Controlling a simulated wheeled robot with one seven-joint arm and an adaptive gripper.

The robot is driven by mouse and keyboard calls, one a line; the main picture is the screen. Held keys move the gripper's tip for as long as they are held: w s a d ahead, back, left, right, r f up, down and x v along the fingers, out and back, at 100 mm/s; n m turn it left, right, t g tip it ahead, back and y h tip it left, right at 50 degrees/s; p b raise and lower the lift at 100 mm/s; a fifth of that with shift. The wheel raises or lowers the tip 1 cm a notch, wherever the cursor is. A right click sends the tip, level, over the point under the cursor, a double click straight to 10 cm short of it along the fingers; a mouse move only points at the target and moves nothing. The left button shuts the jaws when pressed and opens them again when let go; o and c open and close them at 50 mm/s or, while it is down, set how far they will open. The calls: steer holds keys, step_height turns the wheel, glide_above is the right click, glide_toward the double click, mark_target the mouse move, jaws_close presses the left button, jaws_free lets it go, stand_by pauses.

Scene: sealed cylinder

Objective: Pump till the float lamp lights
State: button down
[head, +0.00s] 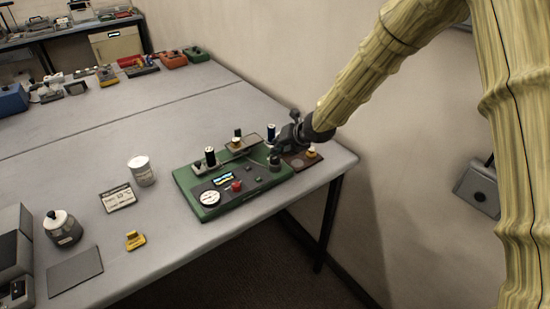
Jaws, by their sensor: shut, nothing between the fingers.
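A green apparatus (204,212) lies near the table's front right edge. Its dark panel has a white round dial (210,197), a small lit display (223,181), a red knob (236,186) and small buttons (252,178). Dark upright cylinders (210,156) and a flat raised plate stand along its back. My gripper (274,160) reaches in from the right, shut and empty, low over the apparatus's right end. I cannot tell whether it touches anything. I cannot pick out the pump or the float lamp with certainty at this size; part of the right end is hidden behind my gripper.
A brown board with a small brass-coloured piece (312,152) lies right of the apparatus. A white can (141,171), a label card (117,198), a yellow tag (135,240) and a lidded jar (62,228) stand to the left. A wall (290,60) runs behind the table.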

mark_target(278, 157)
steer(key=shift+r+p, duration=1.75)
steer(key=shift+r, duration=0.8)
stand_by(0.9)
